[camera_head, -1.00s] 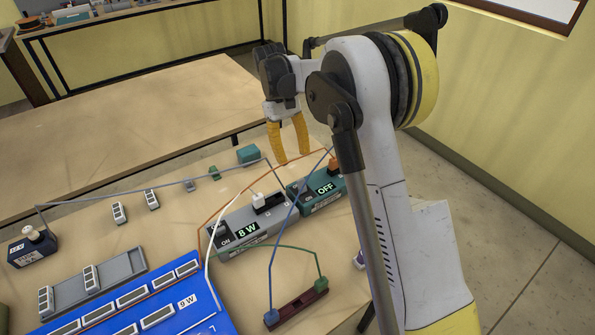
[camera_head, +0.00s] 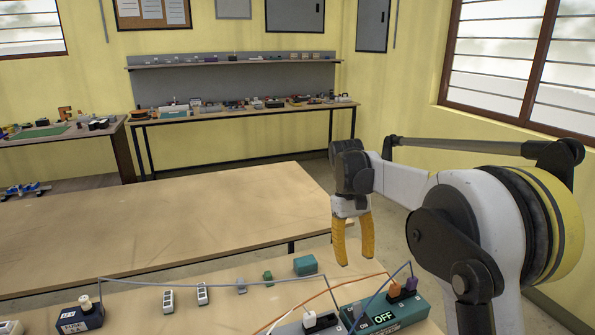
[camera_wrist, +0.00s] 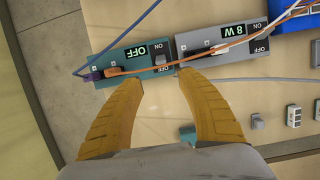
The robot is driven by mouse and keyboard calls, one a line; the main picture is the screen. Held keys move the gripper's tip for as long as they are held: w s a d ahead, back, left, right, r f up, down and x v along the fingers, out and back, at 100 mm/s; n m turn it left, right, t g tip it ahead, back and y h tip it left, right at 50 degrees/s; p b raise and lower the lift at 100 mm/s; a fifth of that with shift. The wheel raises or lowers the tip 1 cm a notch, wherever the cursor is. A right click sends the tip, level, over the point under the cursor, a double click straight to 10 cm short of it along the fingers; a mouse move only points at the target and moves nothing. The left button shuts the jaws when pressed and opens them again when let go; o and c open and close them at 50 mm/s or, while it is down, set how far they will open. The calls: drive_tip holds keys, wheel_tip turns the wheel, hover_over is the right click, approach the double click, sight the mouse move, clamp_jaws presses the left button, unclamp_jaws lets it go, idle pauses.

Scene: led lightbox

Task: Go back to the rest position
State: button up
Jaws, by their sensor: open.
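My gripper (camera_head: 354,252) has two yellow fingers, apart and empty. In the head view it hangs pointing down above the far right edge of the near table (camera_head: 215,300). In the wrist view the open fingers (camera_wrist: 160,85) point toward a teal module marked OFF (camera_wrist: 128,60) and a grey module marked 8 W (camera_wrist: 215,45), with nothing between them. The teal module also shows at the lower right of the head view (camera_head: 385,312). Wires run across both modules.
A fuse block (camera_head: 78,316), small white switches (camera_head: 168,301) and a teal block (camera_head: 305,265) stand on the near table. An empty wooden table (camera_head: 160,225) lies behind. A cluttered bench (camera_head: 240,115) stands along the back wall. Floor shows between the tables and right wall.

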drive_tip(key=s+d+r+m+t+y, duration=0.1)
drive_tip(key=s+r+t, duration=0.25)
drive_tip(key=s, duration=0.55)
drive_tip(key=s+d+r+m+t, duration=0.1)
drive_tip(key=s+r+t, duration=0.25)
drive_tip(key=s, duration=0.55)
drive_tip(key=s+f+m+t, duration=0.1)
drive_tip(key=s+f+t, duration=0.2)
drive_tip(key=s+f, duration=0.2)
drive_tip(key=s, duration=0.2)
drive_tip(key=shift+s, duration=0.3)
drive_tip(key=shift+a, duration=0.15)
idle(2.1)
